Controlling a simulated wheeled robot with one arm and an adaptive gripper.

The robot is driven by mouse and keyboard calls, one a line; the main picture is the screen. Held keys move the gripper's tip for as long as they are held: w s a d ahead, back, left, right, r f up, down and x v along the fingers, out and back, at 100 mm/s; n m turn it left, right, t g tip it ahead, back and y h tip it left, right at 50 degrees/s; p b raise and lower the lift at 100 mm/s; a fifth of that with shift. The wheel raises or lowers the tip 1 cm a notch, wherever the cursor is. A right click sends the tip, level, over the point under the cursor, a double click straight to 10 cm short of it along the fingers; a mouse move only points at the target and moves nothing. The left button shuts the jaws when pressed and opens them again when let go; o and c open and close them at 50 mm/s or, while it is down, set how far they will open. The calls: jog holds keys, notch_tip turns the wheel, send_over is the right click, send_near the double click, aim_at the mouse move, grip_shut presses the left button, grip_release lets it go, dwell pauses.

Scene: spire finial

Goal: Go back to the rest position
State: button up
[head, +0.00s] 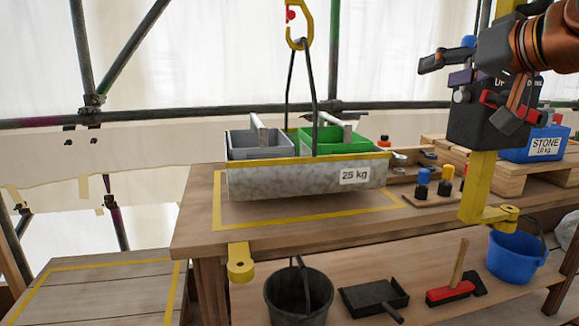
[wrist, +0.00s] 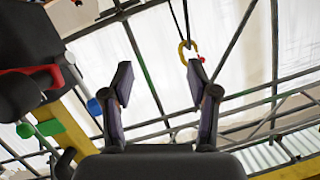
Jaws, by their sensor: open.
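My gripper (head: 444,70) is at the upper right of the head view, beside a dark box on a yellow post, with its fingers pointing left. In the wrist view, my gripper (wrist: 160,82) has its two fingers spread wide with nothing between them. Part of the gripper overlaps the dark box (head: 487,122) in the head view, and I cannot tell whether they touch. The box carries a red lever.
A blue STONE bin (head: 535,143) stands right. A bucket (head: 299,295) and hammer (head: 455,288) are below.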

jog(key=s+a+f+n+g+h+p, duration=0.1)
jog(key=s+a+f+g+h+p, duration=0.1)
jog(key=s+a+f+g+p, duration=1.1)
jog(key=s+d+f+g+h+p, duration=0.1)
jog(key=s+d+f+p, duration=0.1)
jog(key=s+p, duration=0.6)
jog(key=s+d+f+m+g+h+p, duration=0.1)
jog(key=s+d+f+h+p, duration=0.1)
jog(key=s+p, duration=0.6)
jog(key=shift+s+d+f+g, duration=0.35)
jog(key=shift+d+f+g, duration=0.1)
jog(key=shift+d, duration=0.45)
jog(key=shift+c, duration=0.3)
